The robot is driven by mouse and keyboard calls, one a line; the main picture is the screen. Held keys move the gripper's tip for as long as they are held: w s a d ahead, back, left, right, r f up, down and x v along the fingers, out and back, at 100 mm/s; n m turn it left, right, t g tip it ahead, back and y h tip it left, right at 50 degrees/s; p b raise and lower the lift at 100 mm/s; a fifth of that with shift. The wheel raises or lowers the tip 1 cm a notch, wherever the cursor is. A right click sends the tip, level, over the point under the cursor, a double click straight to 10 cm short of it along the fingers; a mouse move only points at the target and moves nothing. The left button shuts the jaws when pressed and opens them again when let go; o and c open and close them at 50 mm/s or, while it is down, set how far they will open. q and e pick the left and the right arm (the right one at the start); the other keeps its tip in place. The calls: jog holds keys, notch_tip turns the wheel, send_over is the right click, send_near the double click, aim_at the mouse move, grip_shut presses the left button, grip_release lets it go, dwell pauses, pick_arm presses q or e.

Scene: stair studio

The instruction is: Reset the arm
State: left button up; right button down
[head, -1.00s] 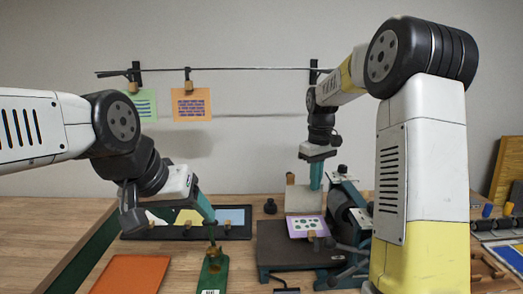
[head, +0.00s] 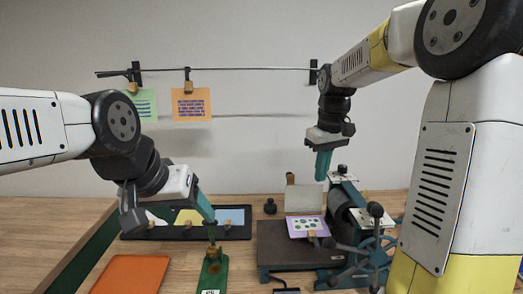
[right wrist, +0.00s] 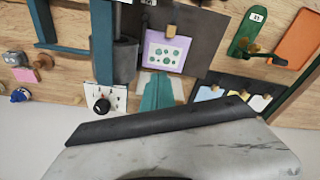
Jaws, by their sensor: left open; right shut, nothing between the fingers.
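My right arm comes in from the right in the head view. Its gripper (head: 321,175) has teal fingers pressed together, pointing down, empty, in the air above and behind the press. The teal fingers (right wrist: 157,92) also show shut in the right wrist view. My left gripper (head: 208,217) is open, low over a green stand (head: 213,277) with a brass piece on it. Whether its fingers touch the brass piece I cannot tell.
A press with a dark bed (head: 283,252) and a spoked wheel (head: 368,254) stands below my right gripper. A purple card (head: 301,229) lies on the bed. Prints (head: 191,104) hang from a wall line.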

jog(key=s+a+r+m+t+y, duration=0.1)
jog(key=s+m+t, duration=0.3)
jog(key=s, duration=1.6)
jog(key=shift+s+a+r+m+t+y, duration=0.15)
jog(key=shift+s+a+m+t+y, duration=0.15)
jog(key=shift+s+a+t, duration=0.15)
